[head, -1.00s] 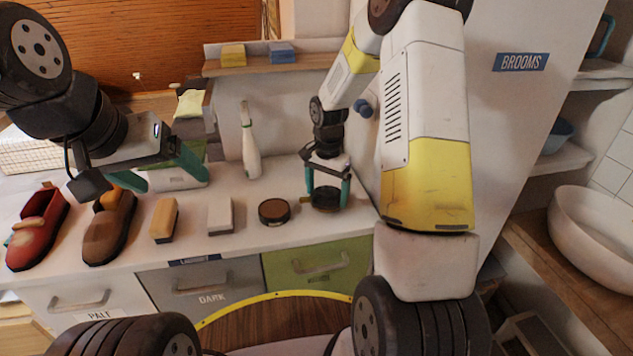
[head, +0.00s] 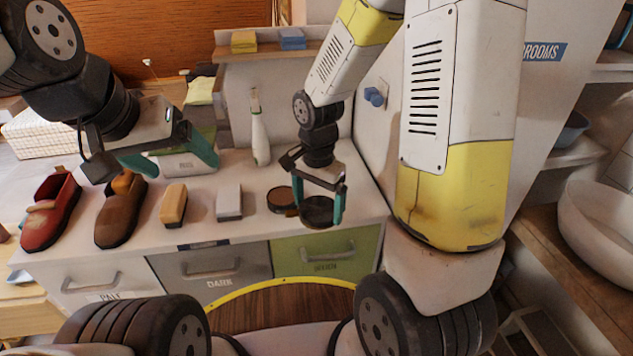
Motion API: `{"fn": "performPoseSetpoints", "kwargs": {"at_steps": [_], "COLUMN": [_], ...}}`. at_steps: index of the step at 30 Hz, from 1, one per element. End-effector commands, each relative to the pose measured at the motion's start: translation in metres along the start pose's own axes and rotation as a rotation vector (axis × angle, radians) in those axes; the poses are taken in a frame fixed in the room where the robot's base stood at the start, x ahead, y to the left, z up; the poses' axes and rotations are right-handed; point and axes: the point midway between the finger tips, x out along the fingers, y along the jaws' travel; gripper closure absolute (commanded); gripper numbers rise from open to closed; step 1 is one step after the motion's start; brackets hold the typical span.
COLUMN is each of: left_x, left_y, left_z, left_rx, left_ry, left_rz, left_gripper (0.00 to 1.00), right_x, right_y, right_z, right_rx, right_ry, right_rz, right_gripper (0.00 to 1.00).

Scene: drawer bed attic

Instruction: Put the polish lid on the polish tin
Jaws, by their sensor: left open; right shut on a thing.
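The polish tin (head: 281,199) is a low round tin with a brown top and a dark rim, standing on the white counter. My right gripper (head: 318,208) is shut on the polish lid (head: 317,212), a dark round disc held between its two teal fingers. The lid is just right of the tin and slightly nearer the front edge. It appears raised above the counter, but its exact height is hard to tell.
A red shoe (head: 52,212), a brown shoe (head: 123,214), a tan-topped brush (head: 173,204) and a pale block (head: 229,202) stand left of the tin. A white bottle (head: 260,138) stands behind. A tall cabinet wall bounds the right side. Drawers sit below the front edge.

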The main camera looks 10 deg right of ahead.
Motion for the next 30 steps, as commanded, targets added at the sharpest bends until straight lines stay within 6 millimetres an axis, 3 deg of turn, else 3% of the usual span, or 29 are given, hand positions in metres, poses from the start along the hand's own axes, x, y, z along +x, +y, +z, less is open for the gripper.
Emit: {"fn": "performPoseSetpoints", "kwargs": {"at_steps": [9, 13, 20, 30], "left_x": [0.000, 0.000, 0.000, 0.000], "left_y": [0.000, 0.000, 0.000, 0.000], "left_z": [0.000, 0.000, 0.000, 0.000], "left_rx": [0.000, 0.000, 0.000, 0.000], "left_ry": [0.000, 0.000, 0.000, 0.000], "left_rz": [0.000, 0.000, 0.000, 0.000], "left_gripper": [0.17, 0.17, 0.17, 0.17], "right_x": [-0.029, -0.038, -0.036, -0.005], "right_y": [-0.101, -0.128, -0.139, -0.139], "right_z": [-0.022, -0.024, -0.025, -0.024], "right_rx": [0.015, 0.024, 0.028, 0.027], "right_ry": [0.005, 0.001, -0.003, -0.004], "right_rz": [-0.002, -0.003, -0.001, 0.000], "right_gripper": [0.49, 0.49, 0.49, 0.49]}}
